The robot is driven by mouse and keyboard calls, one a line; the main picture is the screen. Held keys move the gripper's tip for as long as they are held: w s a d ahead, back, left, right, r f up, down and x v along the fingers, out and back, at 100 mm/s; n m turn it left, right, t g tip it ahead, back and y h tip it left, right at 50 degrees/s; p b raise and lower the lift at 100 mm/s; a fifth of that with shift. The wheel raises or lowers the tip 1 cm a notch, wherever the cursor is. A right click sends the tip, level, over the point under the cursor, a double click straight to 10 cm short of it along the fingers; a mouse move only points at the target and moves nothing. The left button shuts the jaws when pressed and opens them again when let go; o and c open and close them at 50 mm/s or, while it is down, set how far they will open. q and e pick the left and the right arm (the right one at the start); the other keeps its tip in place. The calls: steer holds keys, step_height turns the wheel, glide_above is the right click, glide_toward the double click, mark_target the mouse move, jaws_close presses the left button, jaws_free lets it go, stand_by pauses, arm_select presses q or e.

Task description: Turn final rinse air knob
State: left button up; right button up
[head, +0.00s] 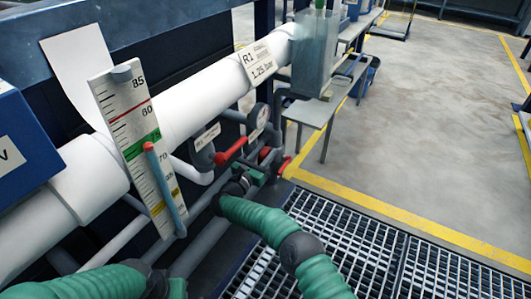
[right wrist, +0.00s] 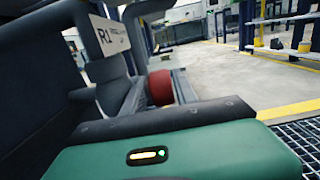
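A red round knob (right wrist: 160,87) shows in the right wrist view, just beyond the dark parts of my right gripper. My right gripper (head: 240,181) is close in front of these fittings. I cannot tell whether it touches the knob, and its fingertips are partly hidden. My left gripper (head: 163,285) is low at the left, cut by the bottom edge; its fingers do not show clearly.
A white pipe (head: 190,82) with an R1 label (head: 262,64) runs across. A red lever (head: 230,152) is left of the knob. A scale board (head: 130,130) stands in front of the pipe. Grating (head: 345,240) and open floor (head: 430,120) lie to the right.

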steer(key=shift+s+r, duration=0.1)
steer(key=p+v, duration=0.4)
steer(key=v, duration=0.3)
steer(key=shift+a+f+p, duration=0.15)
steer(key=shift+f+p, duration=0.05)
steer(key=shift+p, duration=0.2)
